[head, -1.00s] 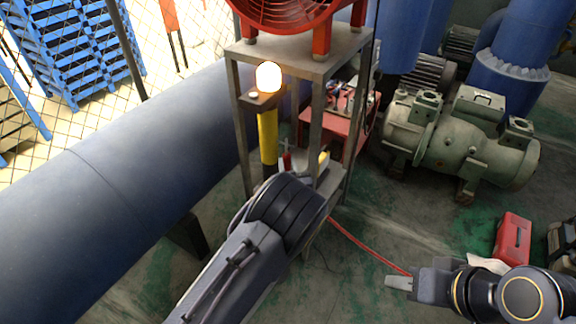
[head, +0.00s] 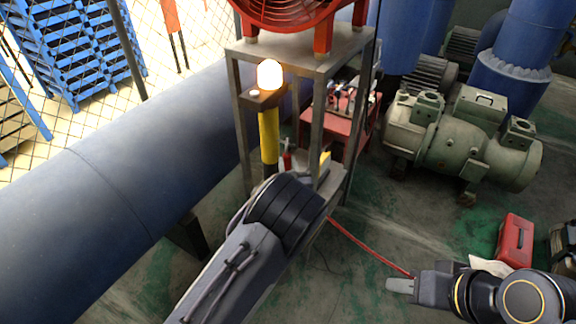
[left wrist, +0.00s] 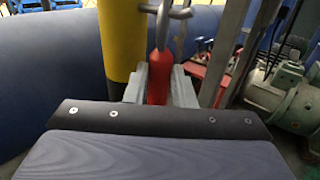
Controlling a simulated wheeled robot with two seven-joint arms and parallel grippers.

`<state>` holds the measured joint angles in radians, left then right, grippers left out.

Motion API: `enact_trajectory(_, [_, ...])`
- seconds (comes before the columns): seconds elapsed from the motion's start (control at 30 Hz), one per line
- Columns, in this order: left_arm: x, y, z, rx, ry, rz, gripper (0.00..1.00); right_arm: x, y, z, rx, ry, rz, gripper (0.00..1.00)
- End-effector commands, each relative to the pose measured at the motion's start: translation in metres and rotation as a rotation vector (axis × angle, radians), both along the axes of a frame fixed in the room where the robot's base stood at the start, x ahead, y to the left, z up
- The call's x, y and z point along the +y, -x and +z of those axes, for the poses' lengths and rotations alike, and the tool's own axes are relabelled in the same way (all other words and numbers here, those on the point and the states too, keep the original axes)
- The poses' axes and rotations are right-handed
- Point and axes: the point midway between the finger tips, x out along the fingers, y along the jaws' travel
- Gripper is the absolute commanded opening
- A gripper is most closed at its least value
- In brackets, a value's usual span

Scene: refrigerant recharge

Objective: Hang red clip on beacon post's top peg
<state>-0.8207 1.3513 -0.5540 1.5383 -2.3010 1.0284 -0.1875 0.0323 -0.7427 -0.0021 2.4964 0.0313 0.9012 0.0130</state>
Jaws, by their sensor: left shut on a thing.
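The red clip (left wrist: 158,78) stands upright between the two pale fingers of my left gripper (left wrist: 160,88), which is shut on it. A metal loop shows at the clip's top in the left wrist view. The yellow beacon post (left wrist: 122,35) is just left of the clip. In the head view the post (head: 268,135) carries a lit lamp (head: 270,75), and the red clip (head: 287,160) shows small at its right. I cannot make out the top peg clearly. My right gripper (head: 400,285) is at the lower right; its finger gap is unclear.
A metal stand (head: 325,65) with a red fan (head: 300,12) on top is close to the post. A red hose (head: 365,248) runs over the floor toward my right gripper. A large blue pipe (head: 110,185) lies left. A green pump (head: 460,140) and red toolbox (head: 515,240) are right.

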Motion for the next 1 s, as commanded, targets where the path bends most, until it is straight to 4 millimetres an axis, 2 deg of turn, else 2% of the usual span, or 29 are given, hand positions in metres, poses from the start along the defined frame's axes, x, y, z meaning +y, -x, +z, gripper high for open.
enact_trajectory(0.3, [0.0002,-0.0002,0.0006,-0.001,0.0,0.0,0.0,0.0,0.0,0.0002,0.0,0.0,0.0,0.36])
enact_trajectory(0.33, [0.0002,-0.0002,0.0006,-0.001,0.0,0.001,0.24,0.0,0.0,0.0002,0.0,0.0,0.0,0.36])
enact_trajectory(0.5, [0.0002,-0.0002,0.0004,-0.001,0.001,0.0,0.46,0.0,0.0,0.0002,0.0,0.0,0.0,0.36])
enact_trajectory(0.53, [0.0002,-0.0002,0.0004,-0.001,0.001,0.0,0.48,0.0,0.0,0.0002,0.0,0.0,0.0,0.36])
enact_trajectory(1.0, [0.0002,0.0,0.0003,0.001,0.0,0.0,0.48,0.0,0.0,0.0012,0.0,0.0,0.0,0.36])
